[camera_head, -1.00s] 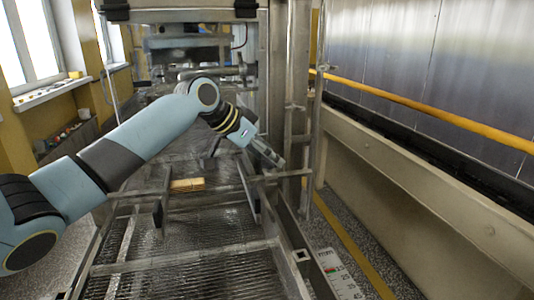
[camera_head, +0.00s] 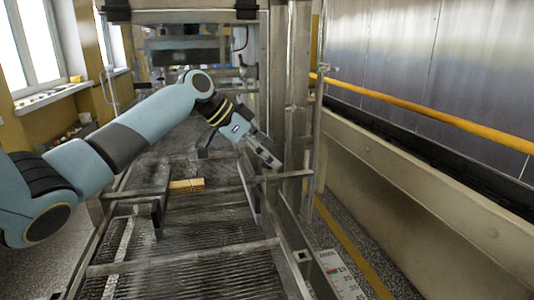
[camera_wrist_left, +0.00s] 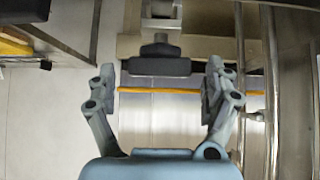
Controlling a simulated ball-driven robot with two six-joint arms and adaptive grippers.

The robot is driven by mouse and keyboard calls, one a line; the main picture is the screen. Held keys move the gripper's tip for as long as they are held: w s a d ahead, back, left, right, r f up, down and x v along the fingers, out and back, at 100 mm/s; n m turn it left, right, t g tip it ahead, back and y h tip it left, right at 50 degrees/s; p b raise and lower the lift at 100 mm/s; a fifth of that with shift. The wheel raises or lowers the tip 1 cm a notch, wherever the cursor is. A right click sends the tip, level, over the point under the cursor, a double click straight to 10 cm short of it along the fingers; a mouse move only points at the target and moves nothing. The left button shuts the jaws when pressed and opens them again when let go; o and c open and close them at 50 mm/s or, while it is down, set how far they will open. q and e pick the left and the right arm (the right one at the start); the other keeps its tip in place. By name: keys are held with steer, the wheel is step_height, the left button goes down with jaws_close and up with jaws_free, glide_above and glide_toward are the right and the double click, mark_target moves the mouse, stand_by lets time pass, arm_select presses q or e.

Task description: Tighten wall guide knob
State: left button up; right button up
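My left arm reaches over the wire mesh belt (camera_head: 190,270) from the left in the head view. My left gripper (camera_head: 268,160) is above the right wall guide (camera_head: 248,182), close to a crossbar. In the left wrist view the two fingers of my left gripper (camera_wrist_left: 160,90) are spread apart. A dark, wide knob (camera_wrist_left: 160,67) on a short stem shows between the fingertips, with a visible gap on each side. Its distance along the fingers is hard to judge. I cannot make out the knob in the head view. My right gripper is not in view.
The left wall guide (camera_head: 160,200) stands on the mesh, with a yellow block (camera_head: 187,185) beside it. A metal crossbar (camera_head: 293,174) and an upright post (camera_head: 318,120) are close to my left gripper. A ruler scale (camera_head: 340,275) lies at the lower right.

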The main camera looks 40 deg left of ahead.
arm_select(q)
steer(key=v, duration=1.2)
stand_by(0.5)
